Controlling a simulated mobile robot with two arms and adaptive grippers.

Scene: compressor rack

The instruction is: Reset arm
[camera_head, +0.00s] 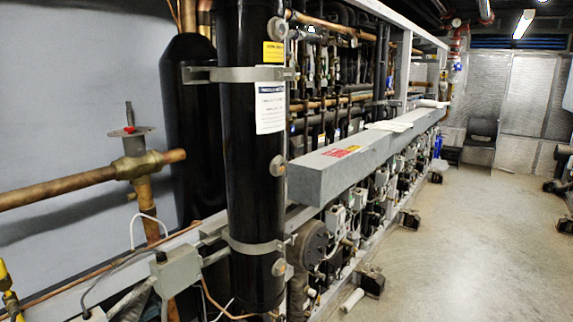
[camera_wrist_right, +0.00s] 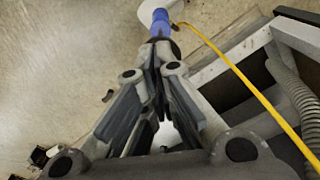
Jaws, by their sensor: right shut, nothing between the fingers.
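My right gripper (camera_wrist_right: 160,52) shows in the right wrist view. Its two grey fingers come together at the tips, shut with nothing seen between them. Just beyond the tips is a blue fitting (camera_wrist_right: 161,22) on a white pipe elbow (camera_wrist_right: 152,10); I cannot tell whether the tips touch it. Neither of my grippers shows in the head view, and my left gripper is in no view.
The compressor rack (camera_head: 335,170) runs back along the left, with a tall black cylinder (camera_head: 252,160) at its near end. A copper pipe with a valve (camera_head: 138,165) stands left of it. The concrete floor (camera_head: 470,250) at right is mostly clear. A yellow cable (camera_wrist_right: 245,82) crosses beside my right gripper.

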